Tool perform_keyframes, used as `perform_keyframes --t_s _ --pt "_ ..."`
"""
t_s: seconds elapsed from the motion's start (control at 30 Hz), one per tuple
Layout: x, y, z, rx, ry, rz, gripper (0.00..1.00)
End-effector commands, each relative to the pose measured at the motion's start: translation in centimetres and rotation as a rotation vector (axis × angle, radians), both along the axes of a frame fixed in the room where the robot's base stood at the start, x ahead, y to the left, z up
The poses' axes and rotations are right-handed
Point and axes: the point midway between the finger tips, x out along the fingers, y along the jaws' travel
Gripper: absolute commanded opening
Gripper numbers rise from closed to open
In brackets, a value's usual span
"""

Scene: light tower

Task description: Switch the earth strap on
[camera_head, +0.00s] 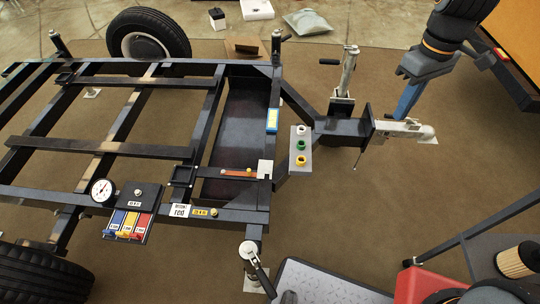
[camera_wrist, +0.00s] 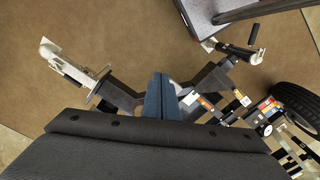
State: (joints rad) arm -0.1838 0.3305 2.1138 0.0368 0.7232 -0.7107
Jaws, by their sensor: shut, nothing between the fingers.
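No part is readably marked as the earth strap. A red-orange bar (camera_head: 238,173) with a round end lies flat on the trailer frame, left of a pale square plate (camera_head: 265,169); I cannot tell whether it is the strap. Below it, a yellow label (camera_head: 201,211) with a small round knob sits on the front rail beside a white sign (camera_head: 180,210).
A grey plate with white, green and yellow rings (camera_head: 300,146) stands near the hitch coupler (camera_head: 408,129). A gauge (camera_head: 102,190) and a black panel with coloured levers (camera_head: 130,222) are at lower left. A crank jack (camera_head: 256,266) stands in front. Open floor lies right of the trailer.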

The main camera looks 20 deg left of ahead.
Motion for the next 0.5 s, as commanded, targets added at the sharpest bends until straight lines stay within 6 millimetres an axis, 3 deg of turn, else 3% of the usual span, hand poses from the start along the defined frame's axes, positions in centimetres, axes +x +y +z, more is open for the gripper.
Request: perform_keyframes --t_s 0.03,0.2,0.5 --pt "2.3 1.9 -2.4 0.004 0.014 0.117 0.0" --pt "7.7 8.1 -7.2 0.033 0.065 0.545 0.0" --pt "13.8 20.3 -16.7 0.132 0.151 1.302 0.0"
